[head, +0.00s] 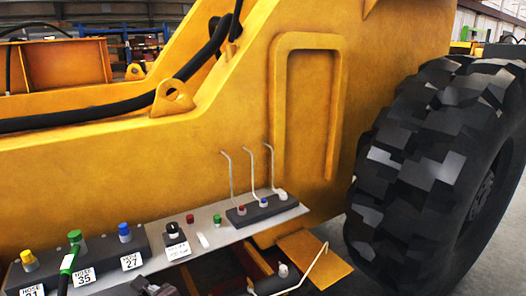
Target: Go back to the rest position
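No gripper of mine can be made out in the head view. A small dark grey part (155,289) shows at the bottom edge, cut off by the frame, and I cannot tell what it is. A grey panel (215,236) runs along the side of a large yellow machine (200,170). On it, a dark block at the left carries yellow, green and blue caps, with tags reading 35 and 27.
A dark cylinder with a bent pale rod (305,272) is below. A huge black tyre (430,170) stands at the right.

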